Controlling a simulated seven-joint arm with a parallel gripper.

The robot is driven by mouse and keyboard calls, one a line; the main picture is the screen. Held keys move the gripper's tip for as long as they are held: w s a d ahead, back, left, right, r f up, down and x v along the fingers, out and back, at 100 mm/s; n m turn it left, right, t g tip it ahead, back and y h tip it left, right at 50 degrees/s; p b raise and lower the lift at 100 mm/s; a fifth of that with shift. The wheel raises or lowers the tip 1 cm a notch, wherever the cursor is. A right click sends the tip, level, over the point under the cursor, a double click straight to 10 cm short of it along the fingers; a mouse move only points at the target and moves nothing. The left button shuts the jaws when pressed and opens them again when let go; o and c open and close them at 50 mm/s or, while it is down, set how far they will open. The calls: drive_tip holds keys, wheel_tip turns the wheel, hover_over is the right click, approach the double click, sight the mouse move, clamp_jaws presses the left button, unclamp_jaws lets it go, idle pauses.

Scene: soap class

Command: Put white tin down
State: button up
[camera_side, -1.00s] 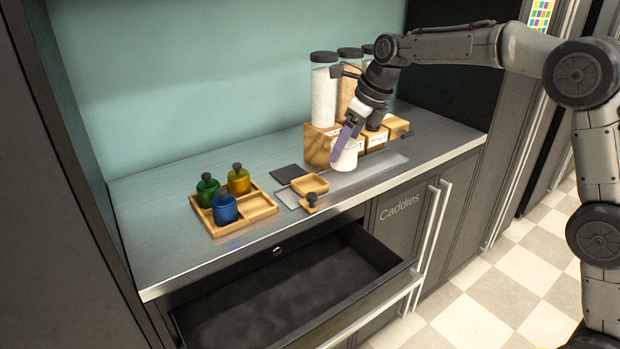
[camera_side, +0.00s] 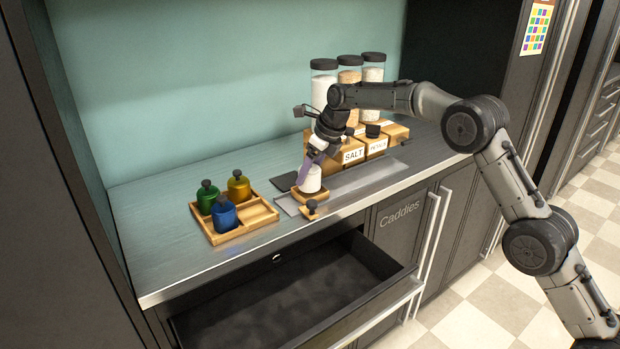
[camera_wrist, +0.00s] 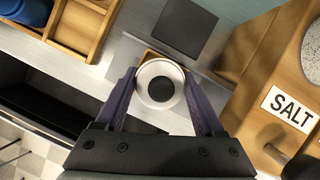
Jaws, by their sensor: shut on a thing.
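The white tin (camera_side: 310,180) is upright between the fingers of my gripper (camera_side: 307,172), over the small square wooden tray (camera_side: 297,195) on the grey plate. In the wrist view the white tin (camera_wrist: 160,84) shows from above, round with a dark centre, with a purple-grey finger of my gripper (camera_wrist: 162,88) on each side. An edge of the small wooden tray (camera_wrist: 150,55) shows behind it. I cannot tell whether the tin's base touches the tray.
A wooden caddy (camera_side: 262,214) with green, yellow and blue bottles stands to the left. A SALT box (camera_side: 352,154) and jars stand behind to the right. A dark square pad (camera_side: 285,180) lies behind the tray. An open drawer (camera_side: 300,290) is below the counter.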

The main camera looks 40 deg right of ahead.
drive_tip(key=shift+f, duration=1)
drive_tip(key=shift+f, duration=0.15)
drive_tip(key=o, duration=1.6)
